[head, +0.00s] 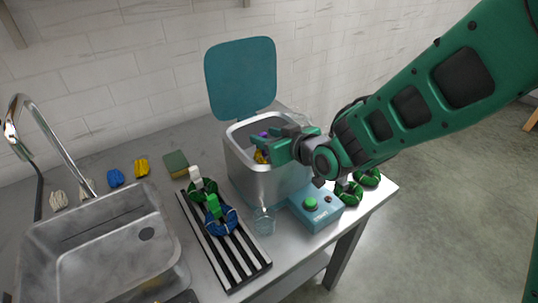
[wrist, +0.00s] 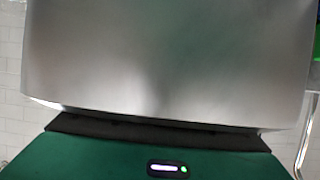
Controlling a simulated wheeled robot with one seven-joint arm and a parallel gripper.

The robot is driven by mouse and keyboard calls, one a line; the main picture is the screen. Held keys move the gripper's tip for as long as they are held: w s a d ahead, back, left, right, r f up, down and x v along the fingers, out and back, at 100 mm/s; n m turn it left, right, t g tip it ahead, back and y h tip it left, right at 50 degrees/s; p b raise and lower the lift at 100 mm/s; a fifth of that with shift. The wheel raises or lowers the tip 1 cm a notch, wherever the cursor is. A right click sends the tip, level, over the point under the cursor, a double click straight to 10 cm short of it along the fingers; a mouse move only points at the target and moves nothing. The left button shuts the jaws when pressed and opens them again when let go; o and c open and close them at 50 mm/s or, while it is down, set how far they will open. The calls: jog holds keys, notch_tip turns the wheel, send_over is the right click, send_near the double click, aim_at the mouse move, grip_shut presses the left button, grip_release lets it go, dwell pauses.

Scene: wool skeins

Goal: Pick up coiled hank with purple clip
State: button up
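A coiled yellow hank (head: 261,157) with a purple clip (head: 263,134) shows in the head view at the mouth of the steel bin (head: 252,179). My gripper (head: 272,146) reaches in from the right at the bin's mouth, right beside the hank and partly covering it. I cannot tell whether the fingers are shut on the hank or only beside it. The wrist view shows a smooth grey metal surface close up, with neither the fingertips nor the hank visible.
The bin's teal lid (head: 241,76) stands open behind. A striped rack (head: 237,260) holds green and blue hanks with clips. A glass (head: 264,220), a teal button box (head: 316,208) and green hanks (head: 348,192) stand near the right edge. A sink (head: 100,245) lies left.

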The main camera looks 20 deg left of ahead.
grip_shut()
jog(key=shift+r, duration=0.15)
